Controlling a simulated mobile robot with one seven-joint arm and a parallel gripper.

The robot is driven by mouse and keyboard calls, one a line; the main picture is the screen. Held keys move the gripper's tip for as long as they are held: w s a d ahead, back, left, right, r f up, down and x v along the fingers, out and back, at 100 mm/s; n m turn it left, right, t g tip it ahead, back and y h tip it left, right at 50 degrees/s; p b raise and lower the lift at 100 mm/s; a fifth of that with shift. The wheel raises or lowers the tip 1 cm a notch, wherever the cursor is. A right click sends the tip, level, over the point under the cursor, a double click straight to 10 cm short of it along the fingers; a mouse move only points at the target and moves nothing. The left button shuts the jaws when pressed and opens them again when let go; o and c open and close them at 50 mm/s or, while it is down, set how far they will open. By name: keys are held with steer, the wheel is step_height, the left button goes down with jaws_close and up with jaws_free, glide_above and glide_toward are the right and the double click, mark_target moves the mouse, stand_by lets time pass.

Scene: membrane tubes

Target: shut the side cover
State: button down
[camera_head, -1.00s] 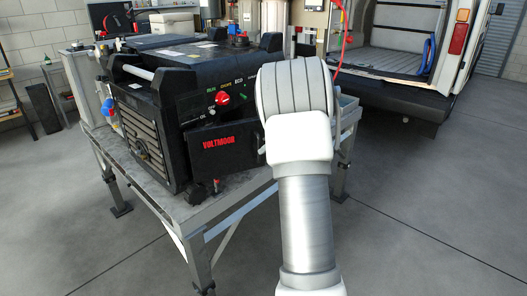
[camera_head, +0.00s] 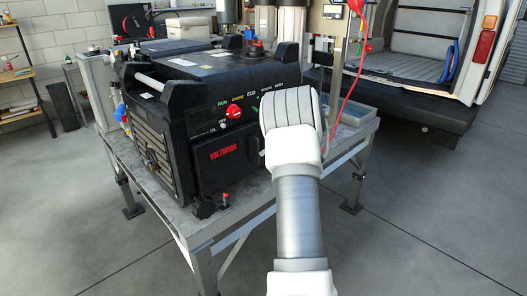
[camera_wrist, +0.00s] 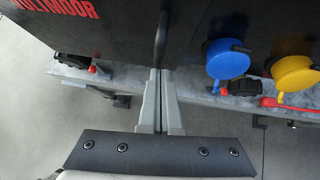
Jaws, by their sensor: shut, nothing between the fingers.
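The side cover (camera_head: 226,165) is a black panel with red VOLTMOOR lettering on the near side of the black generator (camera_head: 190,97). Its right end is hidden behind my arm in the head view. In the wrist view the cover (camera_wrist: 110,45) fills the upper left, with a dark upright bar (camera_wrist: 161,38) near its right edge. My gripper (camera_wrist: 159,75) is shut and empty, its fingertips close below that bar; I cannot tell whether they touch. In the head view the fingers are hidden behind my arm. How far the cover stands open is not clear.
A blue cap (camera_wrist: 226,60) and a yellow cap (camera_wrist: 292,72) hang right of my fingers in the wrist view. The generator stands on a grey metal bench (camera_head: 235,218). A red cable (camera_head: 357,60) hangs behind my arm. A van (camera_head: 425,60) is at back right. The floor in front is clear.

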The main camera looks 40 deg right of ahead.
steer(key=shift+w, duration=0.2)
steer(key=shift+w+r, duration=0.15)
stand_by(0.4)
